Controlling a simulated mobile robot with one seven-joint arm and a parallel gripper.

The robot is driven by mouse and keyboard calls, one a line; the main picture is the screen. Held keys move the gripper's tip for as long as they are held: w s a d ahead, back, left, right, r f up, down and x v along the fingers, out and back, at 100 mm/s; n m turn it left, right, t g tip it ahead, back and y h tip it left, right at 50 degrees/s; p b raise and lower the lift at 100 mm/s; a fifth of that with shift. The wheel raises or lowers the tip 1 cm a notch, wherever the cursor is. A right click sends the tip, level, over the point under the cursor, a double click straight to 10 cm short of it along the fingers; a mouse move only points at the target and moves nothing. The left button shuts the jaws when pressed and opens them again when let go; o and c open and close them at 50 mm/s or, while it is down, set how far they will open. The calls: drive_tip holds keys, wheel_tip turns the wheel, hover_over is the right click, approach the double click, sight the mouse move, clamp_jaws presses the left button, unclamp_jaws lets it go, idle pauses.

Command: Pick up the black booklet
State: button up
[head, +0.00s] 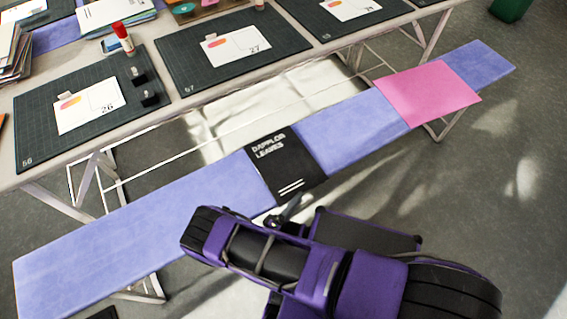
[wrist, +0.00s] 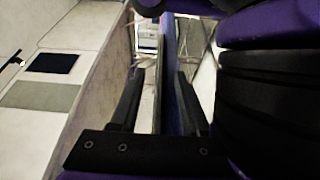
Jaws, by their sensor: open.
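The black booklet (head: 283,168), with pale lettering, lies flat across the blue bench (head: 150,222) in the head view. Its near edge seems to reach the bench's front edge. My gripper (head: 290,208) is at that front edge, close to the booklet, and partly hidden by my purple arm. In the wrist view my gripper (wrist: 160,85) is open, with two dark fingers apart. The booklet is not clearly visible there.
A pink sheet (head: 428,95) lies on the bench to the right. Behind the bench, a table holds dark cutting mats (head: 230,50), white cards, a red-capped glue stick (head: 124,38) and stacked papers. A green bin (head: 510,9) stands at the upper right.

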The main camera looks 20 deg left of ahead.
drive_tip(key=shift+w+d, duration=0.25)
drive_tip(key=shift+w, duration=0.45)
clamp_jaws()
idle(0.9)
